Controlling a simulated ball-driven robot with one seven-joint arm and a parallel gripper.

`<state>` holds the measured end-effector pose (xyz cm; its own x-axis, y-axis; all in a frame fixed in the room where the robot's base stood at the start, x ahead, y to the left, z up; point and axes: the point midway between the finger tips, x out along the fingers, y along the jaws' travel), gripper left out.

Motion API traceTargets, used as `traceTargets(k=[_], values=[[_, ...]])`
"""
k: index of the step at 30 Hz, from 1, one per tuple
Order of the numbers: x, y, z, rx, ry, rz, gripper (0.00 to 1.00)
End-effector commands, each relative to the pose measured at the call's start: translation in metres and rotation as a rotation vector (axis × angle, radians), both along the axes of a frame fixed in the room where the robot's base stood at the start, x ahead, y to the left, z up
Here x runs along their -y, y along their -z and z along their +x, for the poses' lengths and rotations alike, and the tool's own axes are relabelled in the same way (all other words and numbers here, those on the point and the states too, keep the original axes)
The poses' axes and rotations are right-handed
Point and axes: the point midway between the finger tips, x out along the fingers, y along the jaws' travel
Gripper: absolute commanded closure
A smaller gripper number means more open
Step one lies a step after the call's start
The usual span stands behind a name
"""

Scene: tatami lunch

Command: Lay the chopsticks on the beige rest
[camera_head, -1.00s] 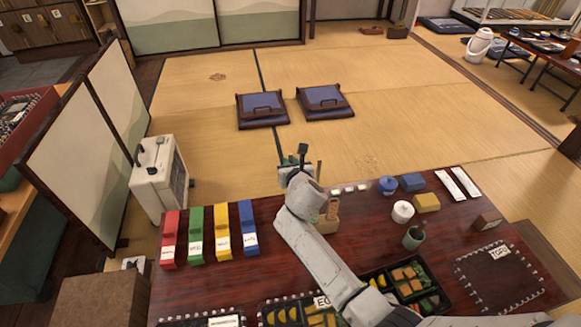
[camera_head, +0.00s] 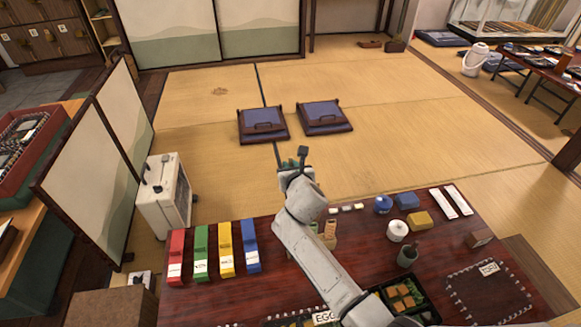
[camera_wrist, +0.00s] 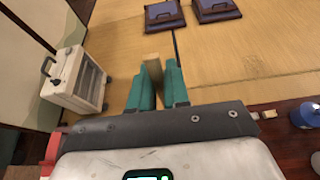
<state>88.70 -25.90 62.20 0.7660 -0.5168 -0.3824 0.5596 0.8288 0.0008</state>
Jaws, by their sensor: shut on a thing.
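My gripper (camera_head: 289,165) reaches over the far edge of the dark red table. In the wrist view its teal fingers (camera_wrist: 157,88) are closed around a tan wooden piece (camera_wrist: 153,70), which looks like the chopsticks seen nearly end-on. In the head view the held piece is hidden behind my gripper. A row of small pale blocks (camera_head: 347,208) lies near the table's far edge, right of my arm. They look like the rests and also show in the wrist view (camera_wrist: 268,114). I cannot tell surely which is the beige one.
Red, green, yellow and blue boxes (camera_head: 226,249) stand left of my arm. A tan holder (camera_head: 330,228) is close beside it. A blue pot (camera_head: 383,204), white pot (camera_head: 397,230) and green cup (camera_head: 407,256) stand right. Bento boxes (camera_head: 403,297) are in front.

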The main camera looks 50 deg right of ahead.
Motion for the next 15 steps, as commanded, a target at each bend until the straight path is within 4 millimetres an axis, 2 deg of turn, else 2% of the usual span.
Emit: traceTargets(k=[15], values=[[0.0,-0.027,0.0,-0.002,0.001,-0.001,1.0]])
